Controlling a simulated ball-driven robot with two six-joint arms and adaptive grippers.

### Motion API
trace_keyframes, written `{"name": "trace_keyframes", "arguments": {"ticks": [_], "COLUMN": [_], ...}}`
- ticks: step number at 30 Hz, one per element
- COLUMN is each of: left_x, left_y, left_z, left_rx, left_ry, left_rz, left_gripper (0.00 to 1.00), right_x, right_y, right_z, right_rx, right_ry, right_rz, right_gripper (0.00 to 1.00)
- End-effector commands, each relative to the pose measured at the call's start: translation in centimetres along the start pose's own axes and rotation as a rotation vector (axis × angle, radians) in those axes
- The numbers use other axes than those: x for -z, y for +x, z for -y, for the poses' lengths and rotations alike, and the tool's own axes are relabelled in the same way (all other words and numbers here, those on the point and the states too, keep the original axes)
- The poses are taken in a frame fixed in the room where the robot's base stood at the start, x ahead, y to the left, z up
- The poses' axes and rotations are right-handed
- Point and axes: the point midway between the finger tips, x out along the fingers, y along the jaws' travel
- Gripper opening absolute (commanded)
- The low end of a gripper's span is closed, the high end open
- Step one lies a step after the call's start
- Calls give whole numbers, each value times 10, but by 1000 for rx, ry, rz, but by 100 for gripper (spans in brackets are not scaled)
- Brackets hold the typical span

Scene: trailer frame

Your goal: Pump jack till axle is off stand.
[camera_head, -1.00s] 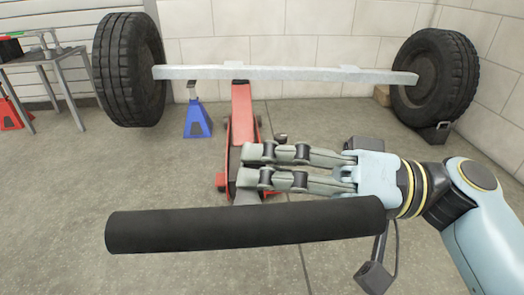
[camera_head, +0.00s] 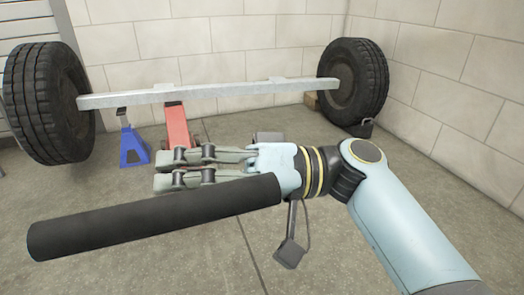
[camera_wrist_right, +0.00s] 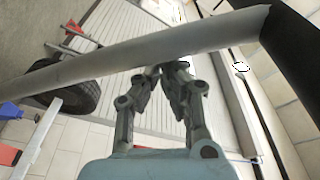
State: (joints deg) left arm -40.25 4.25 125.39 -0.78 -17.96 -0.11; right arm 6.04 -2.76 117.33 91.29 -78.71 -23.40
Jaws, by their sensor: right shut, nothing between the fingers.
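The jack's long black padded handle (camera_head: 150,215) crosses the foreground of the head view, its left end lower. The red jack (camera_head: 177,125) sits under the pale axle beam (camera_head: 215,91); its rear is hidden by my gripper. The blue stand (camera_head: 131,146) is upright under the beam's left part; I cannot tell whether they touch. My right gripper (camera_head: 160,170) is shut and empty, just beyond the handle. In the right wrist view the handle (camera_wrist_right: 130,60) crosses over the fingertips (camera_wrist_right: 165,70); contact is unclear. My left gripper is out of view.
Large tyres (camera_head: 48,103) (camera_head: 356,80) are at both axle ends. A block wall (camera_head: 240,45) closes the back. The concrete floor at centre right is open.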

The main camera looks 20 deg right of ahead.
Motion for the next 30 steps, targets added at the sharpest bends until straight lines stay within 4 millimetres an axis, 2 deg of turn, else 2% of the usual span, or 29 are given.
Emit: {"name": "trace_keyframes", "arguments": {"ticks": [1,9,15,20,30], "left_x": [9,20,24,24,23], "left_y": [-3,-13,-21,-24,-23], "left_z": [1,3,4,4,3], "left_rx": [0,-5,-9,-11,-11], "left_ry": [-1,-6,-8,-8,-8], "left_rz": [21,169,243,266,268], "left_gripper": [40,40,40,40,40], "right_x": [6,11,14,15,15], "right_y": [-6,-65,-91,-98,-98], "right_z": [2,0,-1,-2,-2], "right_rx": [-5,-3,2,3,4], "right_ry": [-5,-6,-6,-7,-7], "right_rz": [0,-2,-7,-11,-11], "right_gripper": [0,0,0,0,0]}}
